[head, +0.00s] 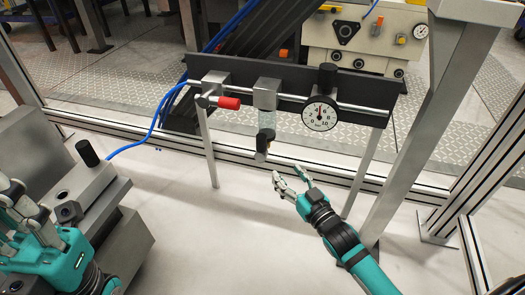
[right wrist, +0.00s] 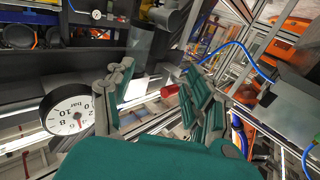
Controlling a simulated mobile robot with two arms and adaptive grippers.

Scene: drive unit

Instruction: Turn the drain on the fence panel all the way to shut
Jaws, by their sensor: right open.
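The drain (head: 265,140) is a small black fitting under the clear bowl of the grey filter unit (head: 265,95) on the fence panel's dark rail. A small tab sticks out from it. My right gripper (head: 291,180) is open and empty, below and slightly right of the drain and apart from it. Its spread fingers also show in the right wrist view (right wrist: 160,92); I cannot clearly make out the drain there. My left gripper (head: 22,215) is at the lower left by a grey machine block, partly cut off by the frame; its jaw state is unclear.
A round pressure gauge (head: 320,113) hangs right of the filter. A valve with a red handle (head: 228,102) is on the left, with a blue hose (head: 158,122). Metal posts (head: 207,150) stand below the rail. The white floor in front is clear.

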